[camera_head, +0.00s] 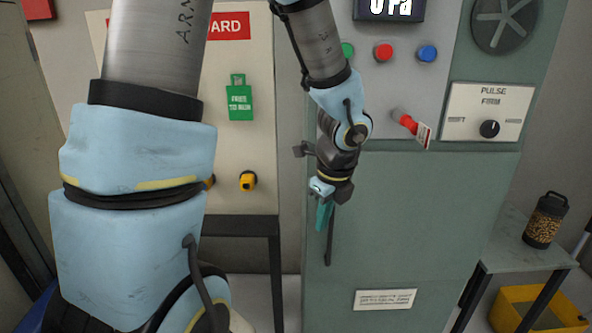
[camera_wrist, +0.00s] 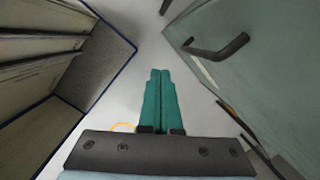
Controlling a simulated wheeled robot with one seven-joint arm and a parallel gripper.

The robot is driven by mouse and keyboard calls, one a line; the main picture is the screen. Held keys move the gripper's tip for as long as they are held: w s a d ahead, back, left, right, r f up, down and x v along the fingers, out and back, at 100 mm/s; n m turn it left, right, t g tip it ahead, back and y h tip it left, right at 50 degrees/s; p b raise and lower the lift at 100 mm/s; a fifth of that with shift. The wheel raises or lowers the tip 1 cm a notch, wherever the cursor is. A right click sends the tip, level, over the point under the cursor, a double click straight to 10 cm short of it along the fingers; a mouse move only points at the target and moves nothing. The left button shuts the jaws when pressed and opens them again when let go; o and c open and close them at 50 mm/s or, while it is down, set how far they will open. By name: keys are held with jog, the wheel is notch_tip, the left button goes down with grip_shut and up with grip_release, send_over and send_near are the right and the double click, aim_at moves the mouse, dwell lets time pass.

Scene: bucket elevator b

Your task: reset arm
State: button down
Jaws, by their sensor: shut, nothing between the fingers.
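My arm hangs down in front of a grey-green cabinet in the head view, with its wrist pointing at the floor. My gripper (camera_head: 323,218) has teal fingers and sits just left of the cabinet's dark vertical handle. In the wrist view my gripper (camera_wrist: 160,75) shows its two teal fingers side by side and closed, with nothing between them. Below the fingers is bare grey floor. I cannot tell from the head view whether the fingers touch the cabinet.
The cabinet (camera_head: 420,230) carries a dark handle (camera_wrist: 218,48), buttons, a red-handled switch with a tag (camera_head: 412,127) and a dial (camera_head: 489,128). A side table (camera_head: 520,250) bears a jar of grains (camera_head: 545,220). A yellow bin (camera_head: 535,310) stands below.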

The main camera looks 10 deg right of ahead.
jog(key=a+r+n+h+b, duration=0.1)
jog(key=a+n, duration=1.7)
jog(key=n, duration=0.9)
jog(key=shift+a+r+g, duration=0.25)
jog(key=shift+r+g, duration=0.05)
jog(key=shift+r, duration=0.1)
